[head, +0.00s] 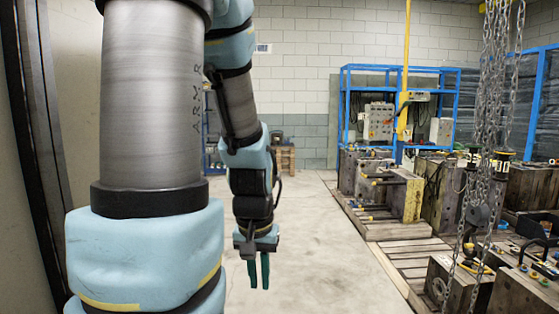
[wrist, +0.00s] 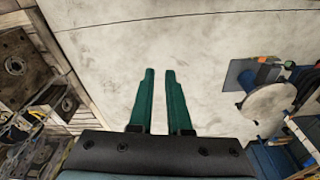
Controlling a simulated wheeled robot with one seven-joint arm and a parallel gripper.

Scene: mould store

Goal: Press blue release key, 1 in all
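My gripper (head: 259,286) hangs fingers-down over bare floor in the middle of the head view. In the wrist view its two green fingers (wrist: 159,72) stand a narrow gap apart with nothing between them. I cannot make out a blue release key in either view. A light grey control box (head: 378,121) with small coloured buttons is far off inside a blue frame (head: 343,105), well away from my gripper. Its buttons are too small to tell apart.
Metal mould blocks (head: 441,188) stand on wooden pallets (head: 399,229) at the right. Chains (head: 490,75) hang in front of them. Clear concrete floor (head: 305,250) runs down the middle. A round pale disc (wrist: 270,101) on a blue item shows at the wrist view's right.

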